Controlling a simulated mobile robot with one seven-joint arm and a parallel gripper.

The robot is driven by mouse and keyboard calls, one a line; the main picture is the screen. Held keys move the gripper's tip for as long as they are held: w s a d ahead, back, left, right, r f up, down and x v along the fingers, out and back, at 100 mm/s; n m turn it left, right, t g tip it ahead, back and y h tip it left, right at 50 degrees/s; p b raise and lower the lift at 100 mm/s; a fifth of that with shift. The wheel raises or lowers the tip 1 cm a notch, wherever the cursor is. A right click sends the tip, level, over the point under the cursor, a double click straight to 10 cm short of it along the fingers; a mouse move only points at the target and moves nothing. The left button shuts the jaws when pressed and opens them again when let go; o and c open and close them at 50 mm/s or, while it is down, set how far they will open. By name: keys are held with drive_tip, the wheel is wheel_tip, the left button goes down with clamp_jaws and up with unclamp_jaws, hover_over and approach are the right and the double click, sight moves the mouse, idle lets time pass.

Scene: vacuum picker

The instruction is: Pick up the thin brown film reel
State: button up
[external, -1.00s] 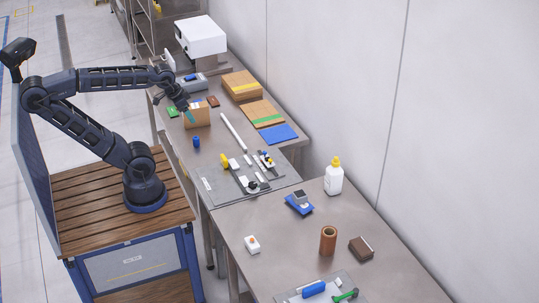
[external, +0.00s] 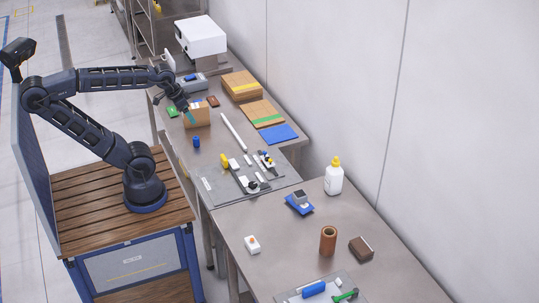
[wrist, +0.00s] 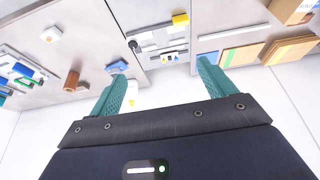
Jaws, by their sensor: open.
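A brown, upright, hollow cylinder (external: 328,241), the likeliest match for the film reel, stands on the near table in the external view. It also shows in the wrist view (wrist: 72,80), left of the fingers. A brown block (external: 361,249) sits just right of it. My gripper (external: 189,114) is over the far table beside a cardboard box (external: 197,117), well away from the cylinder. In the wrist view its teal fingers (wrist: 162,72) are spread apart with nothing between them.
A white bottle with a yellow cap (external: 334,178), a blue device (external: 299,202) and a small white box (external: 252,244) stand around the cylinder with bare table between. A grey tray (external: 210,187) with small parts lies farther back. A wall (external: 450,120) borders the right side.

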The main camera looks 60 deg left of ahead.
drive_tip(key=w+d+m+h, duration=0.1)
drive_tip(key=w+d+m, duration=0.1)
drive_tip(key=w+d, duration=0.65)
drive_tip(key=w+d+m, duration=0.1)
drive_tip(key=w+d, duration=0.5)
drive_tip(key=w, duration=0.6)
drive_tip(key=m+h, duration=0.4)
drive_tip(key=m, duration=0.2)
approach(331, 237)
wheel_tip(331, 237, down, 3)
drive_tip(key=a, duration=0.2)
drive_tip(key=x, duration=0.4)
drive_tip(key=shift+w, duration=0.5)
drive_tip(key=shift+w+x, duration=0.2)
drive_tip(key=shift+x, duration=2.9)
drive_tip(key=shift+r, duration=0.1)
